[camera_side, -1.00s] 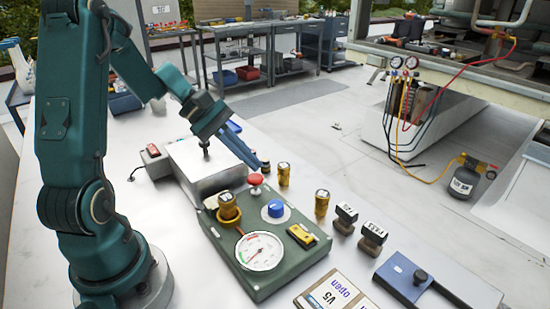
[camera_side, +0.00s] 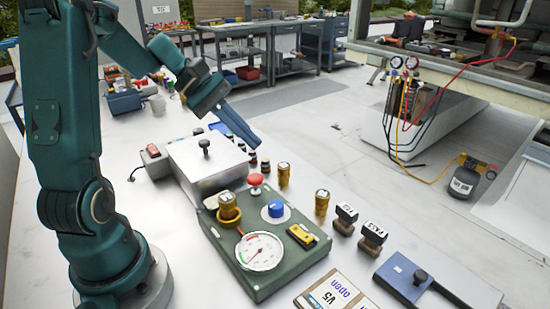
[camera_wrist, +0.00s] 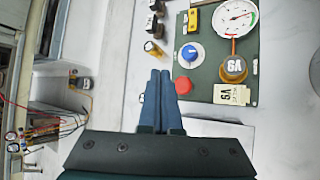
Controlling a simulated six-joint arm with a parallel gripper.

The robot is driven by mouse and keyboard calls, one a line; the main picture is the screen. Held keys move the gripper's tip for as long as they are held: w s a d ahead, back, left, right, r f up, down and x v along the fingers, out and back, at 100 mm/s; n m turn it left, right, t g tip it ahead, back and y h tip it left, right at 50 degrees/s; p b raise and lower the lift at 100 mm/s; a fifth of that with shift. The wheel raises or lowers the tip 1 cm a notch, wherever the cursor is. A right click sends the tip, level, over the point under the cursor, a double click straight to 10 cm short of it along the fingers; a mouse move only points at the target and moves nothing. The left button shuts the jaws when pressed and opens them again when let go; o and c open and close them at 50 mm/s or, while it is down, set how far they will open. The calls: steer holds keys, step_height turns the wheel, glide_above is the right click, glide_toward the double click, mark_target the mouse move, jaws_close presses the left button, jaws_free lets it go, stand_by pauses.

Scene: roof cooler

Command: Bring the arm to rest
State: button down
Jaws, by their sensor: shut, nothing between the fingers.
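My gripper (camera_side: 253,139) is shut and empty, its blue fingers together. In the side view it hangs in the air above the far end of the white bench, over the area behind the silver box (camera_side: 212,165). In the wrist view the closed fingertips (camera_wrist: 160,75) point toward the green panel (camera_wrist: 213,90), near its red button (camera_wrist: 183,86). That panel also shows in the side view (camera_side: 287,285), with a brass cylinder (camera_side: 228,205) seated on it, a gauge (camera_side: 261,250), a blue knob (camera_side: 276,208) and a yellow switch (camera_side: 303,236).
Brass cylinders (camera_side: 322,201) and small dark caps stand beside the panel. A red-switched block (camera_side: 153,152) sits left of the silver box. The air above the bench is open.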

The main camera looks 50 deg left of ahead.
steer(key=s+d+r+m+g+y, duration=0.1)
steer(key=s+d+r+m, duration=0.1)
steer(key=d+m, duration=0.3)
steer(key=s+d+r+m+g+y, duration=0.1)
steer(key=s+d+r+m, duration=0.15)
steer(key=d, duration=0.35)
steer(key=s+a+f+m+t+y, duration=0.1)
steer(key=s+f+m+t+y, duration=0.1)
steer(key=s+m+y, duration=0.3)
steer(key=s+f+m, duration=0.1)
steer(key=s+m, duration=0.2)
steer(key=shift+a+f+m, duration=0.3)
steer(key=shift+f+m, duration=0.05)
steer(key=shift+f, duration=0.05)
stand_by(1.9)
